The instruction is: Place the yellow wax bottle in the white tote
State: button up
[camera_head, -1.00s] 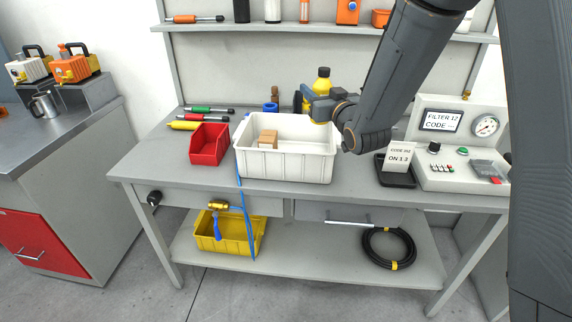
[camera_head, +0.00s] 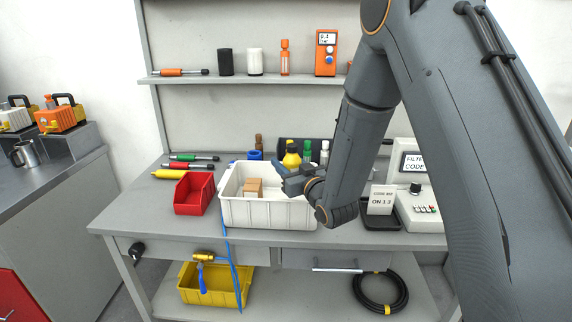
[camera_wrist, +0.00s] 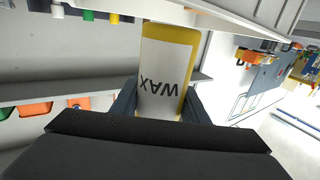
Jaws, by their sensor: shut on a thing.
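The tote stands on the workbench and holds a small brown box (camera_head: 253,187).
A red bin (camera_head: 194,194) stands left of the tote. Behind the tote are a blue roll (camera_head: 255,155) and green-capped bottles (camera_head: 307,150). A black tray with a card (camera_head: 381,203) and a control panel (camera_head: 420,205) lie right. A shelf (camera_head: 240,78) runs above.

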jog(key=shift+f, duration=0.35)
jog(key=shift+f+b, duration=0.3)
jog(key=shift+f, duration=0.15)
jog(key=shift+f, duration=0.2)
jog(key=o, duration=1.3)
jog(key=shift+r, duration=0.1)
